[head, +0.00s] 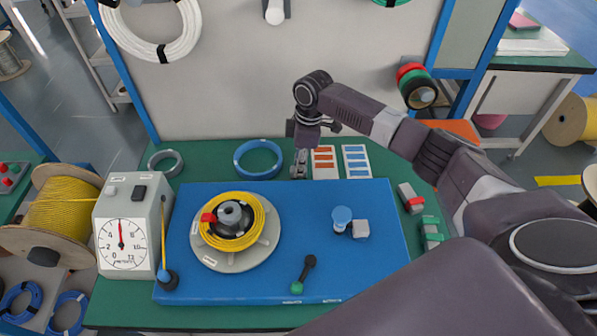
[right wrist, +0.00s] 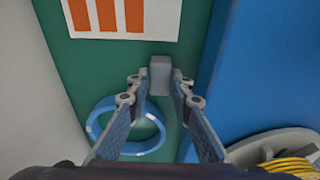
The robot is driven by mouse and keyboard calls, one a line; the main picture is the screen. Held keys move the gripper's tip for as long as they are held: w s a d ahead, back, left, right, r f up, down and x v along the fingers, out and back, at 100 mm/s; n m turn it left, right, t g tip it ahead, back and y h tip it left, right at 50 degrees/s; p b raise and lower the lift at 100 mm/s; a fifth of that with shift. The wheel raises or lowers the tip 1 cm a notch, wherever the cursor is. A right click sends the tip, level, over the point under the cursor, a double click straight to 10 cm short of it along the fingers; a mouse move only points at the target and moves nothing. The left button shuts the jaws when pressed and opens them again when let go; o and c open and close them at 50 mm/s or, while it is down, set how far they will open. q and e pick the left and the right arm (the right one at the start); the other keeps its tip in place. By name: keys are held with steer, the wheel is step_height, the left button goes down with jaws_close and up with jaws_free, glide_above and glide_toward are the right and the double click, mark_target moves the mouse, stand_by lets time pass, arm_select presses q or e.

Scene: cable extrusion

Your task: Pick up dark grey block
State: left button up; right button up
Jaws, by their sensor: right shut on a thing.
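My right gripper (head: 299,162) points down at the back of the green table, between a blue ring and a sheet with orange labels. In the right wrist view its two fingers (right wrist: 163,88) are closed on a small grey block (right wrist: 160,74), one finger on each side. In the head view the block is mostly hidden by the fingers. I cannot tell whether the block touches the table or is just above it. My left gripper is not in view.
A blue board (head: 300,235) carries a turntable (head: 230,255) with a yellow cable coil, a blue-capped post (head: 342,217) and a lever (head: 304,275). The blue ring (head: 258,145) and label sheet (head: 325,160) lie close to the gripper. A dial gauge box (head: 125,235) stands left.

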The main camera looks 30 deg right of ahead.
jaws_close()
steer(key=shift+r, duration=0.1)
steer(key=shift+r, duration=0.5)
step_height(320, 180, up, 19)
steer(key=b, duration=0.1)
